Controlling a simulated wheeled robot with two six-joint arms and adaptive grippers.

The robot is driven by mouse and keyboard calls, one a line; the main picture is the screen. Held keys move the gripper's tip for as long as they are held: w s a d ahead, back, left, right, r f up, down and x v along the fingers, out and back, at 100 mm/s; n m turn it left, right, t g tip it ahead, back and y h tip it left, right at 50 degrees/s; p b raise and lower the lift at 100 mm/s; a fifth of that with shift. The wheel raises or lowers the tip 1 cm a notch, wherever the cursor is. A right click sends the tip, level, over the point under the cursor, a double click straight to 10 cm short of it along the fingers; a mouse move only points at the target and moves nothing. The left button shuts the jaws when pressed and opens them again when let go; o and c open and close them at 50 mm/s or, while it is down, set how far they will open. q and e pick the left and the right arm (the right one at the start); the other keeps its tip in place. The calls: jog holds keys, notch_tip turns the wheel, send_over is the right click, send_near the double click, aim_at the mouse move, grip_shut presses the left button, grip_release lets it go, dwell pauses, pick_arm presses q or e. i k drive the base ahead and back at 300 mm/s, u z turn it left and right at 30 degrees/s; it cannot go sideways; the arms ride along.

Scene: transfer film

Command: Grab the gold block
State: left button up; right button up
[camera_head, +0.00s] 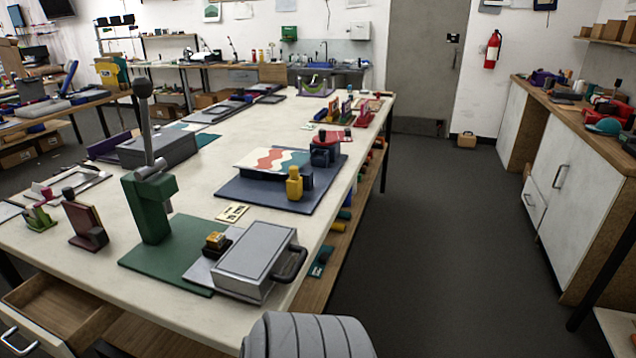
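A small gold block (217,238) sits on a dark base on a grey plate (205,271), near the front of the long white table (165,309). It is just left of a grey case (254,258) with a dark handle and right of a green upright press (150,205). Another yellow-gold piece (294,185), shaped like a small bottle, stands farther back on a blue board (262,192). Neither of my grippers shows in this view.
A drawer (48,310) stands open at the front left, below the tabletop. A dark red piece (84,222) stands left of the press. The grey floor (440,230) is clear between the table and the right-hand cabinets (575,190).

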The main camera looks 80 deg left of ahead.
aim_at(217, 240)
jog(key=i, duration=0.55)
jog(key=u, duration=3.15)
